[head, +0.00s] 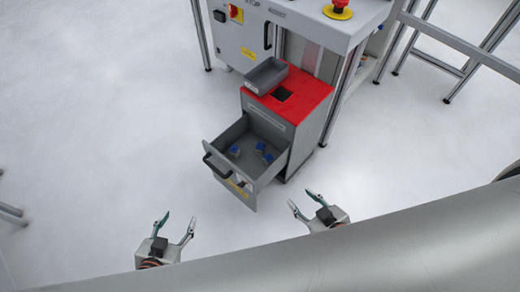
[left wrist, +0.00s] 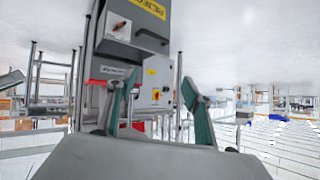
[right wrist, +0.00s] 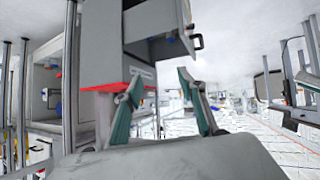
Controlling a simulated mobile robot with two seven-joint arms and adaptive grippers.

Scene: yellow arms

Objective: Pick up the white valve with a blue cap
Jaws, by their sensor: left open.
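Small white valves with blue caps lie on the floor of an open grey drawer (head: 222,147); one valve (head: 234,151) is at the left, and two more (head: 260,147) (head: 268,158) are to its right. My left gripper (head: 180,217) is open and empty, in front of the drawer and to its lower left. My right gripper (head: 301,198) is open and empty, to the drawer's lower right. Both are apart from the valves. In each wrist view the fingers stand apart with nothing between them. The drawer's inside is hidden in the left wrist view.
The drawer's cabinet has a red top (head: 305,95) with a grey bin (head: 266,76) on it. A larger machine with a red emergency button (head: 338,9) stands behind. Metal frames (head: 450,45) stand at the right. The floor in front is clear.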

